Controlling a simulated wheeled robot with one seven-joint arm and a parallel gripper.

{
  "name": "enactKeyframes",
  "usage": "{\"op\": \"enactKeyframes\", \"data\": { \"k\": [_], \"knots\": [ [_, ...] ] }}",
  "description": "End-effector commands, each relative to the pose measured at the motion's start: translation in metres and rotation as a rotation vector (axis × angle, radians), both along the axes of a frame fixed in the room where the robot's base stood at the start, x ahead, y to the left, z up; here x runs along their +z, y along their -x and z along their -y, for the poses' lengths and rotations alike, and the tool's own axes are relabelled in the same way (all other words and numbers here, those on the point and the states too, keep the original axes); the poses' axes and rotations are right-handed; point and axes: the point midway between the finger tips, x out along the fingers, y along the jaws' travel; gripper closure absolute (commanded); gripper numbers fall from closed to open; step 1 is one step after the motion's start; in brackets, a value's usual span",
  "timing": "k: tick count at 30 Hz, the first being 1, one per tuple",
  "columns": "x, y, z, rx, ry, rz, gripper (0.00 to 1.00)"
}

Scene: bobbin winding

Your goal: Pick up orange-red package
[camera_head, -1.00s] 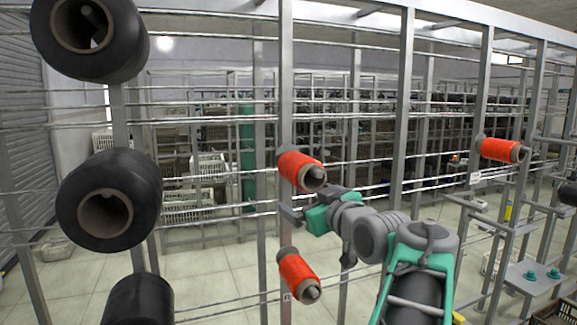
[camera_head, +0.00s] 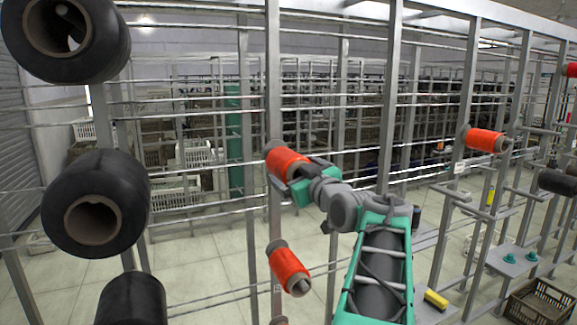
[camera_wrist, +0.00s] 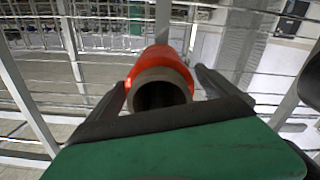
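The orange-red package (camera_head: 284,161) is a spool of orange-red yarn on the rack's post in the head view, its end partly hidden by my gripper (camera_head: 303,178). In the wrist view the package (camera_wrist: 150,66) points its hollow, grey-brown end at the camera. My gripper (camera_wrist: 162,84) is open, with one dark finger on each side of the package. A gap shows at the right finger; whether the left finger touches cannot be told. A second orange-red package (camera_head: 289,268) hangs lower on the same post, and another (camera_head: 485,139) is farther right.
Large black packages (camera_head: 97,203) line the left side. Metal rack posts (camera_head: 388,110) and horizontal rods stand close around my arm. A brown crate (camera_head: 540,305) is at the lower right. Open tiled floor (camera_head: 195,265) shows behind the rack.

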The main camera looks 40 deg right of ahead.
Motion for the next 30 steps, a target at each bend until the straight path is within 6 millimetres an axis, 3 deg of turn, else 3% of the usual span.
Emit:
{"op": "enactKeyframes", "data": {
  "k": [24, 30],
  "knots": [
    [-0.0001, 0.0004, 0.0000, 0.000, -0.001, -0.001, 0.71],
    [0.0010, 0.0005, -0.0001, -0.001, 0.001, 0.001, 0.73]
  ]
}}
